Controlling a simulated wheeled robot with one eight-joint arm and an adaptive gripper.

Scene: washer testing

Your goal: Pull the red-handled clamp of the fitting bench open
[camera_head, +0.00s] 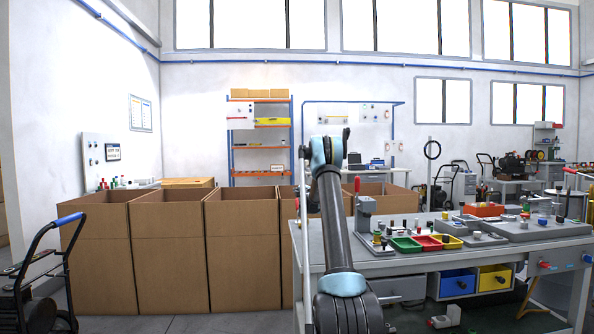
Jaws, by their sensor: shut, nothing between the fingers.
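A short red handle (357,185) stands upright on a grey clamp-like block (365,211) at the left part of the fitting bench (410,262). The handle is small in the head view, and how far the clamp is open cannot be told. My arm rises in front of the bench's left end, and its light blue upper joint stands above and left of the handle. My gripper's fingers cannot be made out, as the arm hides what lies behind it. No contact with the red handle shows.
Green (405,244), red (428,242) and yellow (447,241) trays and small parts crowd the bench top. Blue (457,283) and yellow (494,278) bins sit below. Tall cardboard boxes (168,258) stand left, and a blue-handled cart (40,270) at far left.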

